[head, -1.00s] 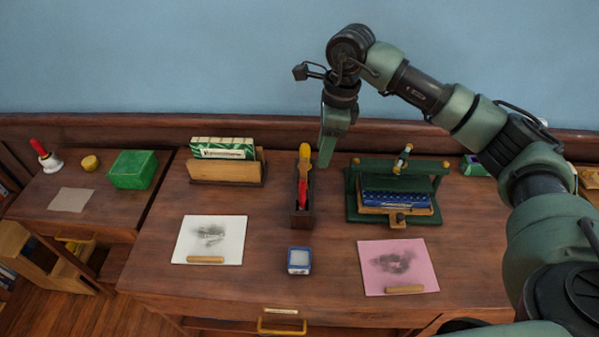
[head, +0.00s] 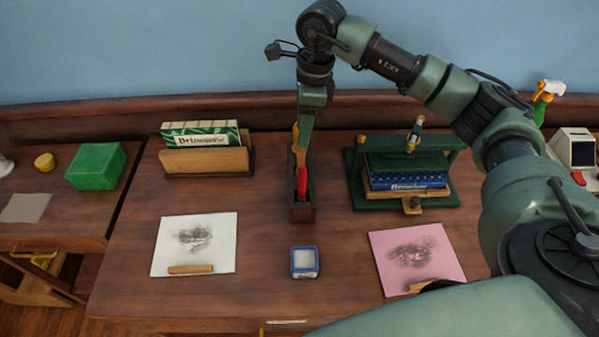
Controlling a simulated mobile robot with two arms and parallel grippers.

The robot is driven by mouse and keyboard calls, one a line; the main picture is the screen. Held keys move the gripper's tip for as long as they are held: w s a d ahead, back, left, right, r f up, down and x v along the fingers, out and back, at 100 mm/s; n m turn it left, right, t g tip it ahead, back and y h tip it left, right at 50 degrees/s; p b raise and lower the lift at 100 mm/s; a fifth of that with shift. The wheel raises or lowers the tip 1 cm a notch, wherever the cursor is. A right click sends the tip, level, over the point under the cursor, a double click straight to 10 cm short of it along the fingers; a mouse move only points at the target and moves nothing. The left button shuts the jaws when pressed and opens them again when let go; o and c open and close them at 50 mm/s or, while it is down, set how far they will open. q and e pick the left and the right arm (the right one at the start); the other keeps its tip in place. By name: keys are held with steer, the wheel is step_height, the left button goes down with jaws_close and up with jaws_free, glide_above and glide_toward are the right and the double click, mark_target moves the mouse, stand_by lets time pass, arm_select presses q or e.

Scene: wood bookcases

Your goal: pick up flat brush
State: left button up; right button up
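A narrow dark wooden holder (head: 302,213) stands on the desk, with a slim tool lying or standing in it. The tool shows a red part (head: 301,177) and a yellow part (head: 295,136); it may be the flat brush, but its shape is partly hidden. My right gripper (head: 303,148) points down over the holder's back part, in front of the yellow part. It is seen edge-on, so its opening and any contact with the tool cannot be made out. My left gripper is not in view.
A green press (head: 362,190) with a blue book stands just right of the holder. A wooden rack (head: 205,162) stands left. A small blue-rimmed box (head: 304,262), white sheet (head: 195,243) and pink sheet (head: 417,257) lie in front. A green box (head: 96,165) is far left.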

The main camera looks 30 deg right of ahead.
mark_target(300, 153)
steer(key=shift+f, duration=0.75)
steer(key=f+p, duration=0.1)
steer(key=f, duration=0.3)
steer(key=a+f+p, duration=0.1)
steer(key=f, duration=0.1)
steer(key=shift+f+p, duration=0.1)
steer(key=shift+p, duration=0.2)
steer(key=shift+f, duration=0.45)
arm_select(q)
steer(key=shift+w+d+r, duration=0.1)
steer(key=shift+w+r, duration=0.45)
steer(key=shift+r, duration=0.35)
arm_select(e)
steer(key=shift+c, duration=0.3)
jaws_close()
